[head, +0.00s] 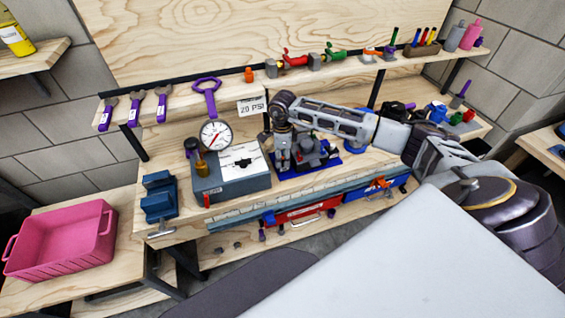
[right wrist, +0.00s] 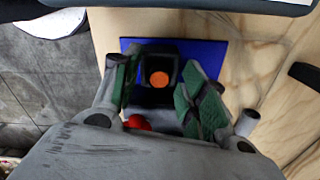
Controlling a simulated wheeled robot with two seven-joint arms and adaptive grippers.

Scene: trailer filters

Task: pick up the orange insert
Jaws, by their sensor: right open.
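The orange insert (right wrist: 160,79) is a round orange piece. In the right wrist view it sits in a dark square holder (right wrist: 148,97) on a blue plate (right wrist: 213,52). In the head view the blue plate (head: 353,155) is on the workbench, and the insert is hidden from me there. My right gripper (head: 284,166) points down over the holder. In the right wrist view its green-padded fingers (right wrist: 163,66) are open, one on each side of the insert, with nothing gripped. I cannot tell whether they touch the holder. My left gripper is not in view.
A grey box (head: 232,183) with a pressure gauge (head: 215,134) stands left of my right gripper. A blue vise (head: 159,199) is at the bench's left end. The shelf above holds tools and a small orange piece (head: 249,75). A pink bin (head: 62,240) is at left.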

